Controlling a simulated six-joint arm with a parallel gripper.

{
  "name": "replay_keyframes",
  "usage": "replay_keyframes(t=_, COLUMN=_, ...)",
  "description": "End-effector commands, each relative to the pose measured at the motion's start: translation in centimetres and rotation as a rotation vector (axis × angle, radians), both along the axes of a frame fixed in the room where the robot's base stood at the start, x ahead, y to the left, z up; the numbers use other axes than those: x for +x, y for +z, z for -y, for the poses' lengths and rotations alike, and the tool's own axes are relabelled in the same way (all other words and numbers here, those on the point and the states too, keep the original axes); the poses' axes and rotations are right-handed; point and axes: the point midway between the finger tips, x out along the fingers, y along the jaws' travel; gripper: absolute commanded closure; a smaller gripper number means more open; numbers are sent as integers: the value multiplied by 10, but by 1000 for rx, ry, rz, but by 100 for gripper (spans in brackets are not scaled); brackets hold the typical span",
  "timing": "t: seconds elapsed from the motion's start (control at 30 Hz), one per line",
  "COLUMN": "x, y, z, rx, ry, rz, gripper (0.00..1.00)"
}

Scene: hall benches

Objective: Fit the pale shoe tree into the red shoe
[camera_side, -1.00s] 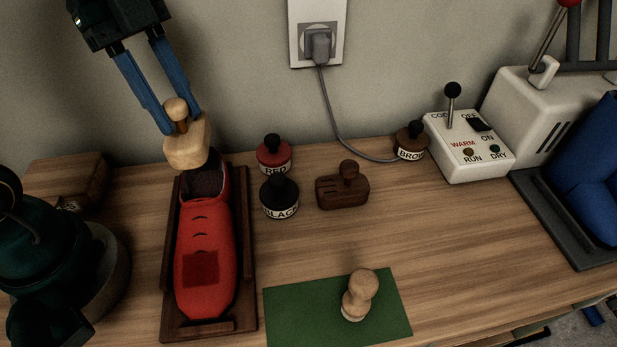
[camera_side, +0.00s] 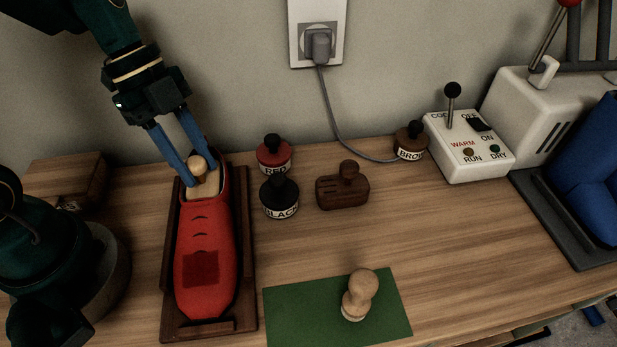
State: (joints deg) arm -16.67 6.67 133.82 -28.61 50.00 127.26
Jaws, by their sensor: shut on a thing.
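The red shoe (camera_side: 207,250) lies toe toward the front on a dark wooden stand (camera_side: 249,250) at the left of the bench. The pale shoe tree (camera_side: 206,181) is down in the shoe's opening at the heel end. Its knob and upper part show; the rest is hidden inside the shoe. My gripper (camera_side: 197,180) reaches down from above, its blue fingers on either side of the shoe tree and shut on it. The fingertips are at the shoe's opening.
Red (camera_side: 274,155) and black (camera_side: 280,197) labelled pots and a dark wooden brush (camera_side: 343,187) stand right of the shoe. A pale wooden knobbed piece (camera_side: 359,295) stands on a green mat (camera_side: 290,312). A white switch box (camera_side: 468,147) is farther right.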

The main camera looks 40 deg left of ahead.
Motion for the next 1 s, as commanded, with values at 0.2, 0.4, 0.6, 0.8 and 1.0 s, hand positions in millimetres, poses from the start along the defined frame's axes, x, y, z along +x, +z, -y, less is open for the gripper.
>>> replay_keyframes(t=0.2, x=0, y=-3, z=0, rx=-1, ry=-1, rz=-1, gripper=42)
replay_keyframes(t=0.4, x=0, y=-2, z=0, rx=-1, ry=0, rz=0, gripper=35)
replay_keyframes(t=0.6, x=1, y=0, z=0, rx=1, ry=0, rz=2, gripper=35)
replay_keyframes(t=0.8, x=2, y=21, z=-9, rx=1, ry=3, rz=9, gripper=35)
replay_keyframes(t=1.0, x=2, y=57, z=-24, rx=4, ry=3, rz=8, gripper=35)
